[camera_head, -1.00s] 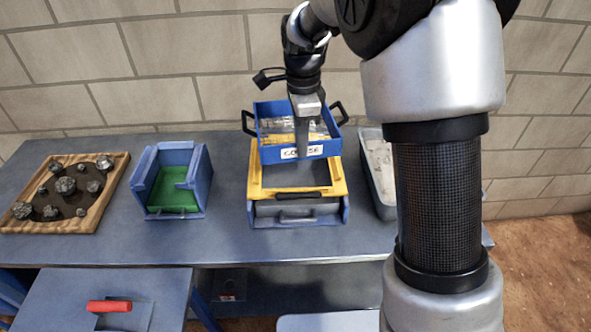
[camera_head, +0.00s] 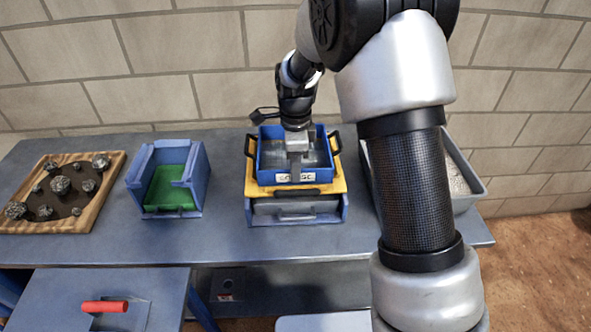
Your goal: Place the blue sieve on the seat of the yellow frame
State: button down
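The blue sieve (camera_head: 266,178) is a square blue tray with black side handles and a white label on its front wall. It appears level, directly over the yellow frame (camera_head: 336,184), whose front and right edges show around it. I cannot tell whether the sieve rests on the seat or is slightly above it. My gripper (camera_head: 296,172) points down at the sieve's front part, its fingers inside or at the front wall. The fingertips are too small to show whether they grip the wall. The frame's seat is hidden under the sieve.
Below the frame is a grey drawer-like bin (camera_head: 295,209) in a blue housing. A blue box with a green floor (camera_head: 172,192) and a wooden tray of rocks (camera_head: 88,212) stand to the left. A grey tray (camera_head: 472,190) stands right, partly behind my arm. A brick wall rises behind.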

jog(key=shift+f, duration=0.15)
jog(key=c, duration=2)
grip_release()
